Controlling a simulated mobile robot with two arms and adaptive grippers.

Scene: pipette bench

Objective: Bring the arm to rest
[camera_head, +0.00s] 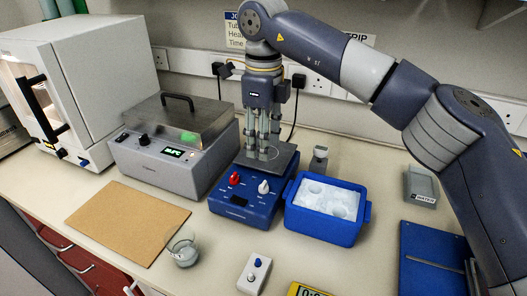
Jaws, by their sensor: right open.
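My right arm (415,95) comes in from the right and bends over the bench. My right gripper (262,152) points straight down over the dark top plate (282,163) of a blue device (240,203) with a red and a white knob. Its fingers are apart and I see nothing held between them. The fingertips are close to the plate; I cannot tell whether they touch it. My left gripper is not in view.
A blue ice box (325,228) stands right of the device. A grey water bath (170,160) with a lid and a white cabinet (90,85) stand to the left. A brown board (128,220), a glass vessel (184,252) and a blue clipboard (425,265) lie nearer.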

